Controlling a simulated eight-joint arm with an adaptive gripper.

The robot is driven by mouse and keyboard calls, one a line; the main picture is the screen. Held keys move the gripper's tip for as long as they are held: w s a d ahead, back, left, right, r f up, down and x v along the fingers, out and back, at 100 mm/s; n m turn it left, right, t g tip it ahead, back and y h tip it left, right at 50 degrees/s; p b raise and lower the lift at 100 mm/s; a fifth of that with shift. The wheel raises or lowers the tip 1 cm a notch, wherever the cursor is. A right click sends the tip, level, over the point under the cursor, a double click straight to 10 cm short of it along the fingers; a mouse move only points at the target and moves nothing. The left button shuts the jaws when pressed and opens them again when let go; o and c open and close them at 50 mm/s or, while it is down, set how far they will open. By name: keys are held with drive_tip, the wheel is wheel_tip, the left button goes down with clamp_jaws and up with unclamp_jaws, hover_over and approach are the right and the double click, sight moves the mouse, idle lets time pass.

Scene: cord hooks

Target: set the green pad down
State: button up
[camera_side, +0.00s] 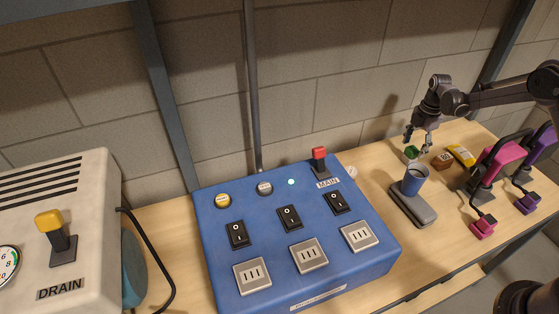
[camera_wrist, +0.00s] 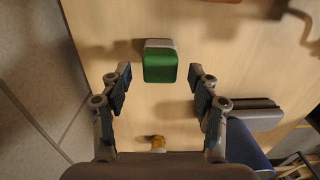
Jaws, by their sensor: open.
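My gripper (camera_wrist: 160,82) is open, with one finger to each side of the pad's line. Clear gaps show between the pad and both fingers, and nothing is held.
A brown block (camera_side: 442,160) and yellow object (camera_side: 461,155) lie to the right, then pink (camera_side: 496,165) and purple (camera_side: 540,145) hooks. A blue switch box (camera_side: 285,235) fills the middle.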

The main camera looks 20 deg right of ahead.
sight(413, 149)
drive_tip(key=s+a+r+m+t, duration=0.1)
drive_tip(key=s+a+r+m, duration=0.15)
drive_tip(key=r, duration=0.65)
drive_tip(key=s+a+r+m+t, duration=0.1)
drive_tip(key=a+r, duration=0.2)
drive_tip(key=r, duration=0.6)
drive_tip(key=s+a+r+m+t, duration=0.1)
drive_tip(key=s+a+r+m, duration=0.4)
drive_tip(key=s+a+r, duration=0.1)
drive_tip(key=s+a+m+t, duration=0.2)
drive_tip(key=s+a+m, duration=0.2)
drive_tip(key=s, duration=0.3)
drive_tip(key=s+a+f+m+t, duration=0.1)
drive_tip(key=s+a+m+t, duration=0.1)
drive_tip(key=s+a+m, duration=0.3)
drive_tip(key=shift+s, duration=1.6)
drive_tip(key=shift+f+m, duration=0.1)
drive_tip(key=shift+m, duration=0.15)
